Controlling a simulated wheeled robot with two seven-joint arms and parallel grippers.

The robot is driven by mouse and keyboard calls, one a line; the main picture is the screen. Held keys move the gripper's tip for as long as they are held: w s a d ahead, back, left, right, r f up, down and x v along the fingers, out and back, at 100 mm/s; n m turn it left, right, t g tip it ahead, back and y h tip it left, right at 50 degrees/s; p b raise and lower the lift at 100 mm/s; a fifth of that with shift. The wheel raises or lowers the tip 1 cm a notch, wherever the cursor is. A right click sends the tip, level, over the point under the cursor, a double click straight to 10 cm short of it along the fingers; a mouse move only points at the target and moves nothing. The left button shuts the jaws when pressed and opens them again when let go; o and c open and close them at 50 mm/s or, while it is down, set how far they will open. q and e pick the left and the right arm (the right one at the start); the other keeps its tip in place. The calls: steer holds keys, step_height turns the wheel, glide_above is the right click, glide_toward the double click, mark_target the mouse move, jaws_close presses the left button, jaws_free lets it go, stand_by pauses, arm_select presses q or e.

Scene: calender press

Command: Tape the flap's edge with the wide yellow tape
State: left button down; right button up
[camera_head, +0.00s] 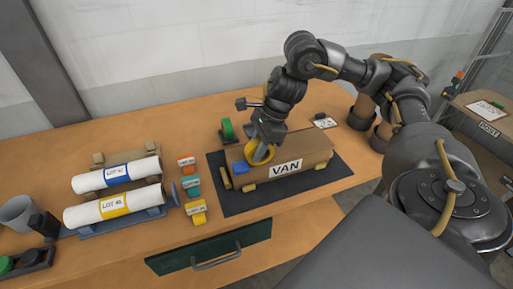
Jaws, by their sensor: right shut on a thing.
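A wide yellow tape roll (250,153) is held in my right gripper (263,153), over the left part of the brown VAN box (305,150). The gripper's jaws are shut on the roll and partly hidden by it. I cannot tell whether the roll touches the box. The box lies on a dark mat (234,202), with a white VAN label (285,169) on its front. A blue piece (240,166) and a yellow piece (225,178) are at its left end. The flap's edge cannot be made out clearly. My left gripper is out of view.
A grey cup (17,213) is far left. A green drawer (210,252) is below the tabletop.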

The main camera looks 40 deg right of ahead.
steer(key=shift+d+f, duration=0.1)
steer(key=shift+d, duration=0.1)
steer(key=shift+s+d, duration=0.25)
steer(key=shift+d, duration=0.15)
steer(key=shift+d, duration=0.2)
stand_by(0.4)
steer(key=shift+s+d, duration=0.2)
steer(key=shift+d, duration=0.15)
steer(key=shift+d, duration=0.1)
steer(key=shift+s+d, duration=0.2)
steer(key=shift+d, duration=0.3)
steer(key=shift+d, duration=0.1)
stand_by(0.3)
steer(key=shift+s+d, duration=0.2)
steer(key=shift+d, duration=0.2)
steer(key=shift+d, duration=0.2)
